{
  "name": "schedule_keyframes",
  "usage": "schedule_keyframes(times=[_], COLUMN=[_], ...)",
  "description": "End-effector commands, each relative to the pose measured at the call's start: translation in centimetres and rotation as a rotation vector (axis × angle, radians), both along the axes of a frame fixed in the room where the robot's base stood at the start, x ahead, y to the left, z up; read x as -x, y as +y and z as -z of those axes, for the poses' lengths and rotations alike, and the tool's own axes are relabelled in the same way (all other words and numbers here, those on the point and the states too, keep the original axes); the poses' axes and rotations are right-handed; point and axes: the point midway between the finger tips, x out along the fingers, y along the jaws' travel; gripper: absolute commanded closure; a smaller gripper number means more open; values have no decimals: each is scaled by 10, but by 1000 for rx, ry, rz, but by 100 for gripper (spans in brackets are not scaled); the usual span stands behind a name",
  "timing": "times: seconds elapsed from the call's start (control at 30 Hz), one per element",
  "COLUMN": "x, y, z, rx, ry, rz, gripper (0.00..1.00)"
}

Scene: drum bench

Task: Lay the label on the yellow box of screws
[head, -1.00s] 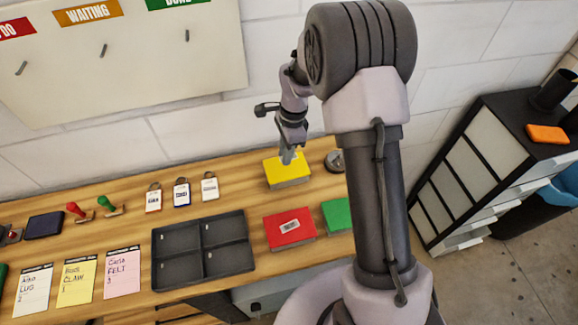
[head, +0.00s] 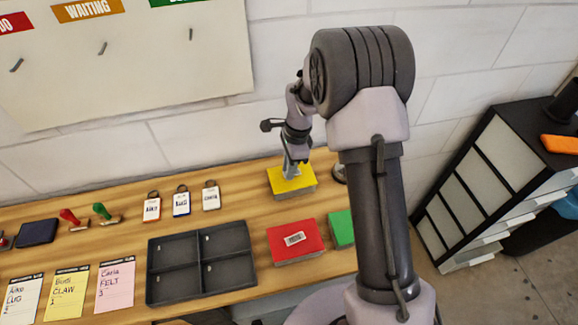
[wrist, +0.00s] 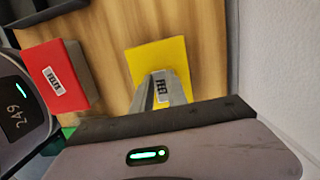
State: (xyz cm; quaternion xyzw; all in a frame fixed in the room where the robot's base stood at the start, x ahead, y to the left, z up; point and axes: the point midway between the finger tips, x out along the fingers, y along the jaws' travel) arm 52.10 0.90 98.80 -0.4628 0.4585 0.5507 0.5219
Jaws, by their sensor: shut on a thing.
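The yellow box (head: 306,184) lies on the wooden bench toward the wall, and it also shows in the wrist view (wrist: 173,56). My gripper (head: 291,170) is over its top, pointing down. In the wrist view my gripper's fingers (wrist: 160,98) are shut on a small white label (wrist: 160,87) with dark print, seen against the yellow top. The label is at or just above the surface; I cannot tell whether it touches. The fingers hide part of the label and of the box.
A red box (head: 290,248) with a label on it lies nearer the front, and a green box (head: 341,228) is beside it, partly behind my arm. A dark four-part tray (head: 201,263), key tags (head: 181,201) and note cards (head: 68,296) lie to the left. The wall is close behind.

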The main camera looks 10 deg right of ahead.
Motion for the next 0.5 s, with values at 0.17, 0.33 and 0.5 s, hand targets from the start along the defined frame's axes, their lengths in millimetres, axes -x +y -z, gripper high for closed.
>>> schedule_keyframes(times=[0.17,0.33,0.5], x=[0,0,0], y=[0,0,0], z=[2,1,1], rx=[0,0,0], ry=[0,0,0], rz=[0,0,0], gripper=[95,95,72])
